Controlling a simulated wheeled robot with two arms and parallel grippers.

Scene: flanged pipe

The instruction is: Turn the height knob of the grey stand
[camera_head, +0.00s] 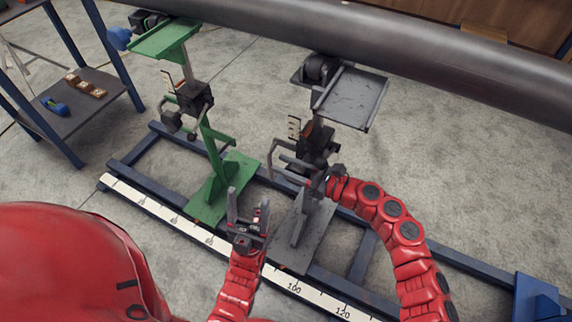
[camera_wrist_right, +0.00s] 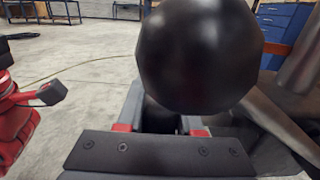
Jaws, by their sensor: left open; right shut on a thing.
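The grey stand (camera_head: 300,228) stands upright on the blue rail frame, right of the green stand. My right gripper (camera_head: 322,182) reaches its mid-height mechanism from the right and is shut on a dark part there. In the right wrist view, a round black knob (camera_wrist_right: 198,50) fills the upper middle, and the fingers of my right gripper (camera_wrist_right: 160,122) are around a dark part just below it. I take this for the height knob; in the head view it is mostly hidden by the gripper. My left gripper (camera_head: 248,212) is open and empty, left of the grey stand's base.
A thick grey pipe (camera_head: 380,42) runs above both stands. The green stand (camera_head: 212,160) is on the left. A white scale (camera_head: 165,212) lies along the frame's near side. A shelf (camera_head: 75,110) with small things stands at far left. Bare floor lies behind the stands.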

